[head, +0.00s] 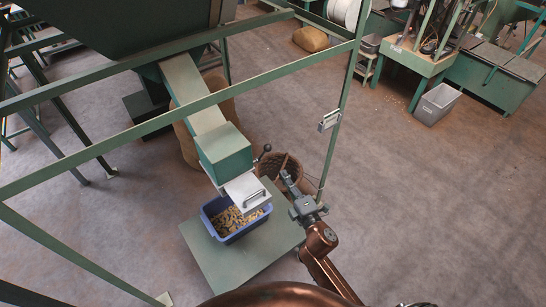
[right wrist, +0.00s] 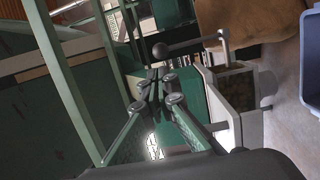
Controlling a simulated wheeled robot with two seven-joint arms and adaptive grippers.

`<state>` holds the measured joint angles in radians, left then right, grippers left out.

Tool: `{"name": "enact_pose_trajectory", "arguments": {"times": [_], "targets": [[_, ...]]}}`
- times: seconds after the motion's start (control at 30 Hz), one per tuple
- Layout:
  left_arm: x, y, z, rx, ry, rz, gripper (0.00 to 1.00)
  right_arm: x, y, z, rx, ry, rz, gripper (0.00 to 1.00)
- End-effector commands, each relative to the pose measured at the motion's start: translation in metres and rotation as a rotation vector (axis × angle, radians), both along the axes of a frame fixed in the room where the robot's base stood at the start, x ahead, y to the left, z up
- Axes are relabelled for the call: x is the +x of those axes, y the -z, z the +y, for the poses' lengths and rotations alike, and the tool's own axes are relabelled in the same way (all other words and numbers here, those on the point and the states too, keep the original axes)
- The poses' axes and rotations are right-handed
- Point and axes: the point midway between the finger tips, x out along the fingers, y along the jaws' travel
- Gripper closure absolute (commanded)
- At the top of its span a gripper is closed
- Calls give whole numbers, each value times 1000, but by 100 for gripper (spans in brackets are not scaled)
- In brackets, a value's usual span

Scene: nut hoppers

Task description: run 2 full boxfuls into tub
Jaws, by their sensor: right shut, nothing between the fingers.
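The blue tub (head: 211,226) stands on a green plate below the chute, with a layer of brown nuts (head: 232,220) in it. The green box (head: 224,153) sits at the lower end of the sloping chute. A pale plate with a handle (head: 247,190) juts out over the tub and hides part of it. A lever with a black ball knob (head: 267,148) sticks out beside the box; the knob (right wrist: 160,50) also shows in the right wrist view. My right gripper (head: 286,177) is shut and empty, a little below and right of the knob, apart from it. My left gripper is out of view.
Green frame posts and rails (head: 342,110) stand around the chute, close to my right arm. A wicker basket (head: 291,168) is behind my right gripper. The green plate (head: 208,258) has bare room around the tub. A grey bin (head: 436,104) stands far right.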

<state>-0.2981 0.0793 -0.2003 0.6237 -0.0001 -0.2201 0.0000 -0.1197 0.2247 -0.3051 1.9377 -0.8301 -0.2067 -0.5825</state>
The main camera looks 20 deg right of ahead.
Motion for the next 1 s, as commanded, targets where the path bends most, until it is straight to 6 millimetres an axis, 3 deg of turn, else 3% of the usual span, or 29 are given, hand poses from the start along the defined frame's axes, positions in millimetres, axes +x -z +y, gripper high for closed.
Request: {"name": "enact_pose_trajectory", "arguments": {"times": [0.3,0.5,1.0], "targets": [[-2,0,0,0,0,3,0,66,-3,10,2,1,0,100],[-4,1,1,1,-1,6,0,93,-3,14,2,2,1,100],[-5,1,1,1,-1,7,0,103,-3,16,3,1,2,100]]}}
